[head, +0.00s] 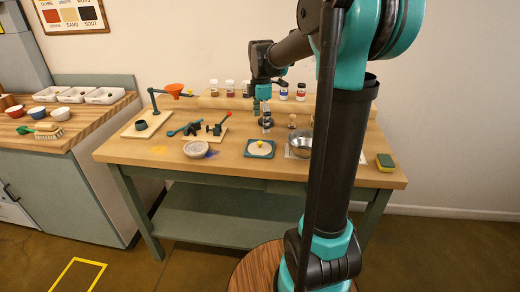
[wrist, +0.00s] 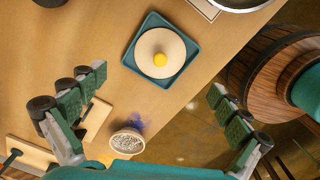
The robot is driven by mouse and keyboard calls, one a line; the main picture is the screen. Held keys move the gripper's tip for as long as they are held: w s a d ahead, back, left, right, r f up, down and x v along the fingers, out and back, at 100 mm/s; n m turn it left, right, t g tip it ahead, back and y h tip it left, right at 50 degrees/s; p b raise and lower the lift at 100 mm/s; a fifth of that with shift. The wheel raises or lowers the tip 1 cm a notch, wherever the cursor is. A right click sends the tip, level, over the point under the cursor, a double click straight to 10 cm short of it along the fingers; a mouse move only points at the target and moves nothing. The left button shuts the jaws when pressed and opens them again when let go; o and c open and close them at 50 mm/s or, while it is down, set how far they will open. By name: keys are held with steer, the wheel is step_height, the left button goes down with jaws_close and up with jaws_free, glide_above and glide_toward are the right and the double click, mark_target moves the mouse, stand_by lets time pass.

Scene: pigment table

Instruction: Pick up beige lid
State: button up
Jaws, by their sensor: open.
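The beige lid (wrist: 172,50) is a round disc with a yellow knob in its middle. It lies in a square teal tray (wrist: 126,60) on the table. In the head view the lid (head: 260,150) and its tray (head: 249,154) are at the table's front middle. My gripper (wrist: 153,100) is open and empty in the wrist view, with its fingers wide apart and the lid beyond them. In the head view my gripper (head: 266,122) is above the table, a little behind the lid.
A bowl with a speckled top (head: 196,147) stands left of the tray, and a metal bowl (head: 300,143) stands to its right. Wooden stands with tools are at the left. Jars line the back shelf. A sponge (head: 385,162) lies at the right end.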

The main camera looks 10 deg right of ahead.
mark_target(260, 142)
step_height(260, 142, down, 3)
steer(key=shift+f, duration=0.2)
steer(key=shift+a+f, duration=0.15)
steer(key=shift+f, duration=1.25)
steer(key=shift+a+f, duration=0.15)
steer(key=shift+f, duration=1.2)
steer(key=shift+s, duration=0.1)
steer(key=shift+c, duration=0.6)
steer(key=c, duration=1.9)
steer(key=shift+o, duration=0.2)
